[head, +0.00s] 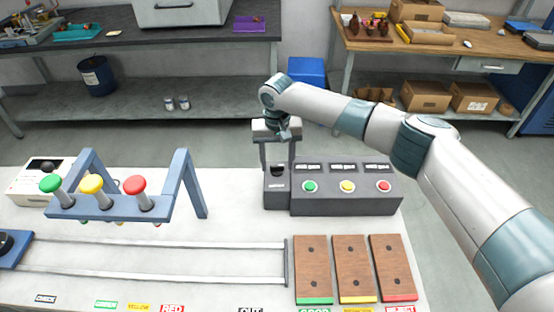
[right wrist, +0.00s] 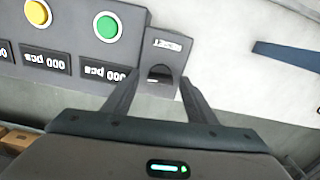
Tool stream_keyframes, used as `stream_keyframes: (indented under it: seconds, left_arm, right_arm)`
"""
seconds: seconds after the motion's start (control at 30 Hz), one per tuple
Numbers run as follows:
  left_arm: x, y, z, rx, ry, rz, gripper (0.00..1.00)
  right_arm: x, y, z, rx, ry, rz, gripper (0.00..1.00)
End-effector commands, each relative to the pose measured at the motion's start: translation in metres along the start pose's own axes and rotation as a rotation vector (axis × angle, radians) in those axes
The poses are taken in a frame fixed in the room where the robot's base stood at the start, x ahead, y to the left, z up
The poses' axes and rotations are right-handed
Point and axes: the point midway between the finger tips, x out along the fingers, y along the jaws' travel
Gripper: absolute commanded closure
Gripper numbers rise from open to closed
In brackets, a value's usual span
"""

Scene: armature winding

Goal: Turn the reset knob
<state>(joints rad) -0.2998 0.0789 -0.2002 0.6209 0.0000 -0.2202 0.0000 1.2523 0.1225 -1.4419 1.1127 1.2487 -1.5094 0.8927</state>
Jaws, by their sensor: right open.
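The reset knob (head: 277,171) is a small dark knob on the dark grey block at the left end of the control box. In the right wrist view the knob (right wrist: 160,73) shows as a dark round shape beside a small white label. My right gripper (head: 277,167) is open and comes down over this block from behind. In the right wrist view its two fingers (right wrist: 159,88) stand apart, one on either side of the knob. I cannot tell whether they touch it. My left gripper is out of view.
The control box (head: 345,205) carries green, yellow and red buttons under small counter displays. A blue frame (head: 110,209) with green, yellow and red knobs stands left. Three brown boards (head: 353,268) lie in front, beside two rails.

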Motion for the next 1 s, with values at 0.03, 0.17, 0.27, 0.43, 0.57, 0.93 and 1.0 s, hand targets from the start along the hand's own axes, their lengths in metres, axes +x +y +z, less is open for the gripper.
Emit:
stream_keyframes:
  seconds: [0.03, 0.17, 0.27, 0.43, 0.57, 0.93, 1.0]
  left_arm:
    - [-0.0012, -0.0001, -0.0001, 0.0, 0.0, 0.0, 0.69]
    - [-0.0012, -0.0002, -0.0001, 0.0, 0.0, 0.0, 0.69]
    - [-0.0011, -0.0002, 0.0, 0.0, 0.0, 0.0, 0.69]
    - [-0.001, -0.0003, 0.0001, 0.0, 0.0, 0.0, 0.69]
    - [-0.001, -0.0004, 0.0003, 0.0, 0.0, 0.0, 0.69]
    - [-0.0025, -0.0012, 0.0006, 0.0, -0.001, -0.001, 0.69]
    - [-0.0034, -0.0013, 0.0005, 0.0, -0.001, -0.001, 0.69]
  right_arm:
    - [0.002, -0.0001, 0.0001, 0.0, 0.0, 0.0, 0.48]
    - [0.0048, -0.0002, -0.0001, 0.0, 0.001, -0.001, 0.48]
    - [0.005, -0.0003, -0.0001, 0.0, 0.001, -0.001, 0.48]
    - [0.0047, -0.0003, -0.0001, 0.0, 0.001, -0.001, 0.6]
    - [0.0045, -0.0003, -0.0001, 0.0, 0.001, -0.001, 0.9]
    - [0.0041, -0.0003, 0.0002, -0.029, 0.0, -0.001, 0.9]
    - [0.0038, -0.0002, 0.0001, -0.05, 0.0, 0.0, 0.9]
